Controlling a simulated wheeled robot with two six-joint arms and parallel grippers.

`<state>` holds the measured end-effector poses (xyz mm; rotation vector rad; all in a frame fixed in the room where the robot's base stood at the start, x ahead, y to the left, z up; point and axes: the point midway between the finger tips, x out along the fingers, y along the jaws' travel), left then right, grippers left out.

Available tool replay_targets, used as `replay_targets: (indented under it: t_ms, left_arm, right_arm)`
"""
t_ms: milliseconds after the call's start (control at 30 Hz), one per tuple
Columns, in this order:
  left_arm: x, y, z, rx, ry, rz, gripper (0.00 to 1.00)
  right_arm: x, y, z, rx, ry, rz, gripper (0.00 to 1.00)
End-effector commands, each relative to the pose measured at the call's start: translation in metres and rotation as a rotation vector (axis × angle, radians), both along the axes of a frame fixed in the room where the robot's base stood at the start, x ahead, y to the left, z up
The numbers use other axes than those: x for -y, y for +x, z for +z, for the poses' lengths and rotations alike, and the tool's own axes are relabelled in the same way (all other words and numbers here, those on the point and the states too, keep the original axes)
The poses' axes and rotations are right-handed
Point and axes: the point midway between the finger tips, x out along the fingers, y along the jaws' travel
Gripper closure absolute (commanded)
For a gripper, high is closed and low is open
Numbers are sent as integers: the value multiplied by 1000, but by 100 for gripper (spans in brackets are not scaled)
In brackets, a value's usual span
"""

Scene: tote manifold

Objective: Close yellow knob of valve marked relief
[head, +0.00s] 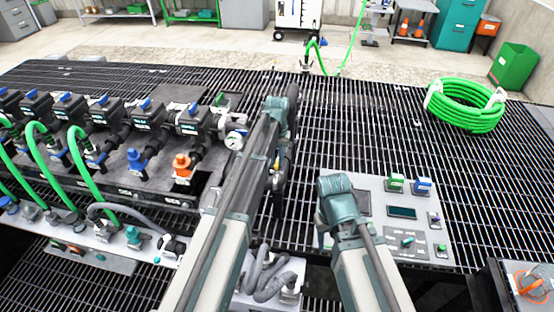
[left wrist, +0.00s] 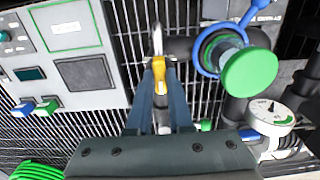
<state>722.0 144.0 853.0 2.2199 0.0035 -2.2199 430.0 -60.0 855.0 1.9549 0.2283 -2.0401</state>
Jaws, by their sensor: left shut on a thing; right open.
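A small yellow knob (left wrist: 159,68) shows in the left wrist view, on a slim silver-grey stem at the pipe end. My left gripper (left wrist: 158,84) is shut on it, with a fingertip on each side. In the head view a speck of yellow (head: 276,163) shows beside my left arm, which hides most of the valve. No label reading relief is legible near the knob. My right arm reaches over the control panel in the head view, but its gripper is hidden.
A green round handle (left wrist: 250,72) with a blue ring and a pressure gauge (left wrist: 270,116) sit close right of the knob in the wrist view. A control panel (head: 378,238) stands right of the knob in the head view. A green hose coil (head: 466,106) lies on the grating.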

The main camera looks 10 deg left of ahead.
Motion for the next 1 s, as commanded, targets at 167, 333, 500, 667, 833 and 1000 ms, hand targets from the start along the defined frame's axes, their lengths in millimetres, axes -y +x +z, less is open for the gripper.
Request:
replay_targets:
  t_ms: [167, 333, 500, 667, 833, 1000]
  left_arm:
    - [0, 0, 0, 0, 0, -27, 100]
    - [0, 0, 0, 0, 0, -109, 100]
    - [0, 0, 0, 0, 0, -248, 100]
    - [0, 0, 0, 0, 0, -400, 100]
    - [0, 0, 0, 0, 0, -562, 100]
    - [0, 0, 0, 0, 0, -723, 100]
  right_arm:
    - [0, 0, 0, 0, 0, 0, 51]
    - [0, 0, 0, 0, 0, 0, 51]
    - [0, 0, 0, 0, 0, 0, 51]
    - [0, 0, 0, 0, 0, 0, 51]
    - [0, 0, 0, 0, 0, 0, 51]
    - [0, 0, 0, 0, 0, 0, 51]
